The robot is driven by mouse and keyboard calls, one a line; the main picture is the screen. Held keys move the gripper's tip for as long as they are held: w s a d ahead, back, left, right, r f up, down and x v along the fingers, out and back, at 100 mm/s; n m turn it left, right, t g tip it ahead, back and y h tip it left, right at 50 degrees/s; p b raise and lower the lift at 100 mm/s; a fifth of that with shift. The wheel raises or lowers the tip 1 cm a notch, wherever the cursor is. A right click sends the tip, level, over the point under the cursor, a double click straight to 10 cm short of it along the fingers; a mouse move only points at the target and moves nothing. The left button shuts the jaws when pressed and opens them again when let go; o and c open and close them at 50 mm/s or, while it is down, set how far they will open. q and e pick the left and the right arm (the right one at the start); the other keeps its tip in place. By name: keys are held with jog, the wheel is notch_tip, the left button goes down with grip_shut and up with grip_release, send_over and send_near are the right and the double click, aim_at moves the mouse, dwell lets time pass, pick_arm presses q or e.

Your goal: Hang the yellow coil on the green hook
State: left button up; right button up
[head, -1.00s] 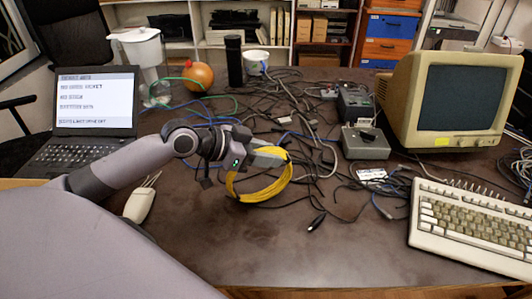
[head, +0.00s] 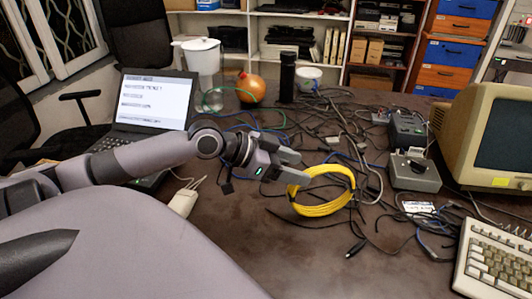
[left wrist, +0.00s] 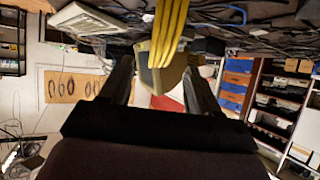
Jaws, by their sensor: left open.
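The yellow coil (head: 312,211) stands out on the dark desk in the head view, among loose cables. My left gripper (head: 302,168) comes from the left with its fingertips at the coil's upper left rim. In the left wrist view the coil's yellow strands (left wrist: 168,35) run down from the top edge between and beyond the two open fingers of my left gripper (left wrist: 162,75). Whether a finger touches the coil I cannot tell. I see no green hook in either view. My right gripper is not in view.
Dark cables (head: 345,130) tangle across the desk. A grey box (head: 415,178), a monitor (head: 505,135) and a keyboard (head: 500,260) stand at the right. A laptop (head: 155,105) is behind my left arm. A wooden board (left wrist: 65,87) with dark loops shows in the left wrist view.

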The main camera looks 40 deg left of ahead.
pick_arm(q)
jog(key=p+v, duration=0.1)
jog(key=v, duration=0.6)
dwell(0.4)
jog(key=shift+r, duration=0.1)
dwell(0.5)
